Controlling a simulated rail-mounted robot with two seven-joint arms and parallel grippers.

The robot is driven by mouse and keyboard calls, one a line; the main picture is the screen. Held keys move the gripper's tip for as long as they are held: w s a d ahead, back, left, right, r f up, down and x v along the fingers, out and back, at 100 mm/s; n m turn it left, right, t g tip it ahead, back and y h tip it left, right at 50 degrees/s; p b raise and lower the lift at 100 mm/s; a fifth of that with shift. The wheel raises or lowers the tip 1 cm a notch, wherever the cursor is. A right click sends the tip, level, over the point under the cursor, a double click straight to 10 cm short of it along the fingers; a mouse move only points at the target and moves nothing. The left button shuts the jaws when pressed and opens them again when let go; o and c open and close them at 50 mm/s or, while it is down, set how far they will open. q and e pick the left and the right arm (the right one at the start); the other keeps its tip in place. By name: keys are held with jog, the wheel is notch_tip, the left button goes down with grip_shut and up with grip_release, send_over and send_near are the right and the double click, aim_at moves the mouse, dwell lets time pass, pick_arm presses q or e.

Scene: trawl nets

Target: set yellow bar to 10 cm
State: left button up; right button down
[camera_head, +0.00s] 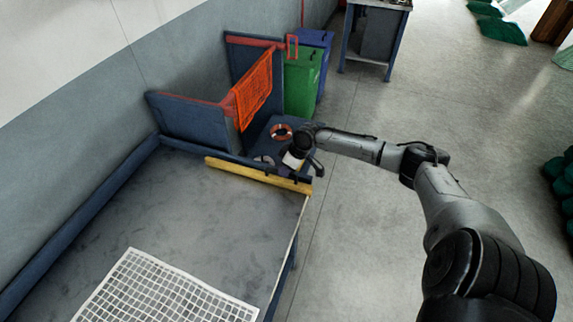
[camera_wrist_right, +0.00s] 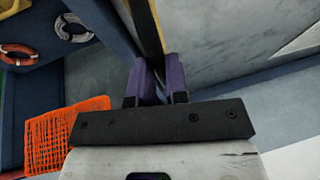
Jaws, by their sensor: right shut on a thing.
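The yellow bar (camera_head: 250,173) lies along the far edge of the grey table (camera_head: 190,215), beside the blue frame. My right gripper (camera_head: 296,174) is at the bar's right end, its tips small and partly hidden by the wrist. In the right wrist view, my right gripper's purple fingers (camera_wrist_right: 160,82) are shut on the yellow bar (camera_wrist_right: 160,30), whose narrow dark and yellow edge runs up between them. No scale marks can be read. My left gripper is not in view.
An orange net (camera_head: 253,91) hangs on the blue stand behind the table. An orange ring (camera_head: 281,132) and a white coil (camera_wrist_right: 73,27) are near the gripper. A white grid (camera_head: 160,292) lies on the table's near part. Green and blue bins (camera_head: 300,82) stand behind.

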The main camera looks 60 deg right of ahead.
jog(key=a+p, duration=0.2)
jog(key=s+a+p, duration=0.1)
jog(key=a, duration=0.1)
jog(key=a+p, duration=0.2)
jog(key=a, duration=0.1)
jog(key=shift+s+a+r+p, duration=0.1)
jog(key=shift+s+r+p, duration=0.05)
jog(key=shift+r+p, duration=0.15)
jog(key=shift+s+a+f+p, duration=0.1)
jog(key=shift+a+f+p, duration=0.2)
jog(key=shift+a, duration=0.2)
jog(key=c, duration=1.1)
grip_release()
jog(key=p+v, duration=0.2)
jog(key=v, duration=1.2)
jog(key=shift+d, duration=0.1)
